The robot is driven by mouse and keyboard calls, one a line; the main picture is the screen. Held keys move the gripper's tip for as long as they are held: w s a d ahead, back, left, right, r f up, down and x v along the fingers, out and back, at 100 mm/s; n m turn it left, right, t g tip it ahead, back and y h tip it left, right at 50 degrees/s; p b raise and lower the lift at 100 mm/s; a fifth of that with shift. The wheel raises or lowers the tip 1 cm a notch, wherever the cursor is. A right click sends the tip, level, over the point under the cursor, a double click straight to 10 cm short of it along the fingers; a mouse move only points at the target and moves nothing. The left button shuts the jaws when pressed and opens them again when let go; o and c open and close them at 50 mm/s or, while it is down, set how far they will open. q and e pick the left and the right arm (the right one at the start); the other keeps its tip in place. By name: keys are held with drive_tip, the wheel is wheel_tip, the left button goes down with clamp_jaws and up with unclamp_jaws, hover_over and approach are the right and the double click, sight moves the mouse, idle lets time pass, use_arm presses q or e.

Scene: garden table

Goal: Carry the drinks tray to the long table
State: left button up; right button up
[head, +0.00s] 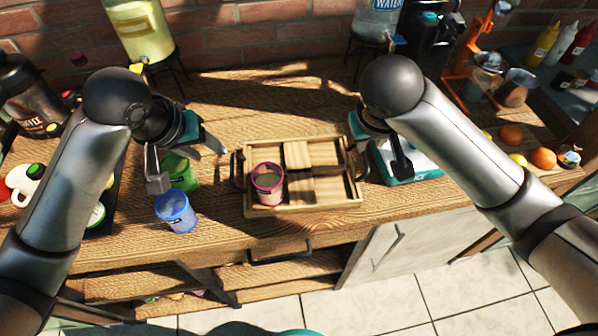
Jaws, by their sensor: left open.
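The drinks tray (315,206) is a light wooden tray with dividers and dark end handles, lying flat on the wooden counter. A pink cup (268,190) stands in its front left compartment; the other compartments look empty. A blue cup (176,214) and a green cup (179,174) stand on the counter left of the tray. My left gripper (186,160) is open above the green cup, with its fingers apart. My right gripper (388,160) points down beside the tray's right end; its finger gap is not clear. I cannot make out a separate long table.
A dispenser with yellow drink (145,35) and a water dispenser (377,20) stand at the back by the brick wall. A coffee urn (25,95) is at the left. Oranges (543,158) and an orange press (480,50) are at the right. Counter in front of the tray is clear.

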sight(232, 166)
use_arm(q)
drive_tip(key=x, duration=1.4)
use_arm(e)
drive_tip(key=x, duration=1.4)
use_arm(q)
drive_tip(key=c, duration=0.4)
use_arm(e)
clamp_jaws()
use_arm(q)
clamp_jaws()
drive_tip(key=shift+d, duration=0.1)
use_arm(e)
drive_tip(key=shift+w, duration=0.1)
